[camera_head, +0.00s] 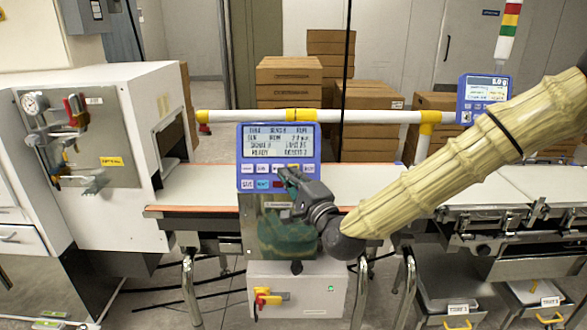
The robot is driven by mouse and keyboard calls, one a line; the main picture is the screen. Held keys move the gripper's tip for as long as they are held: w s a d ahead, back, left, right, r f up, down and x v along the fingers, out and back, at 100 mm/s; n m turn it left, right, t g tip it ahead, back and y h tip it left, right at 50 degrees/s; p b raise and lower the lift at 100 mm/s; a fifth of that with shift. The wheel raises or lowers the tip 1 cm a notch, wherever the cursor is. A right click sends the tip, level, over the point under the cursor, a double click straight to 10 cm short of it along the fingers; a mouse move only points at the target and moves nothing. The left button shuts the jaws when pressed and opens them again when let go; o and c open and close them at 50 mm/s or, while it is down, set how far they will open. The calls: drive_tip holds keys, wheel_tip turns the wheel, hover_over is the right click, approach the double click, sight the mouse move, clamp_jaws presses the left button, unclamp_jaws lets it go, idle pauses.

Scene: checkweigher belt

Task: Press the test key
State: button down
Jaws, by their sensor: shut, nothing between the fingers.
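The blue control panel (243,158) stands upright in the middle of the view, with a lit text screen (278,139) above two rows of small keys. The upper row (262,169) is pale; the lower row includes white, blue and red keys. The key labels are too small to read surely, so I cannot tell which is the test key. My gripper (287,175) is shut and empty, its tips in front of the middle of the key rows. It hides some lower keys at the right. I cannot tell whether the tips touch a key.
A belt (195,198) runs behind the panel. A white machine (140,100) with a gauge stands at the left. A white rail with yellow joints (301,115) crosses behind the panel. A box with a red-yellow switch (265,298) is below. Cartons (288,85) stand at the back.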

drive_tip(key=shift+r, duration=0.5)
drive_tip(key=shift+w+f, duration=0.1)
drive_tip(key=w+f+b, duration=0.2)
drive_tip(key=w+f, duration=0.2)
drive_tip(key=w, duration=0.3)
drive_tip(key=shift+w, duration=0.4)
drive_tip(key=shift+w+f, duration=0.1)
idle(1.3)
drive_tip(key=shift+w+b, duration=0.25)
drive_tip(key=shift+b, duration=0.15)
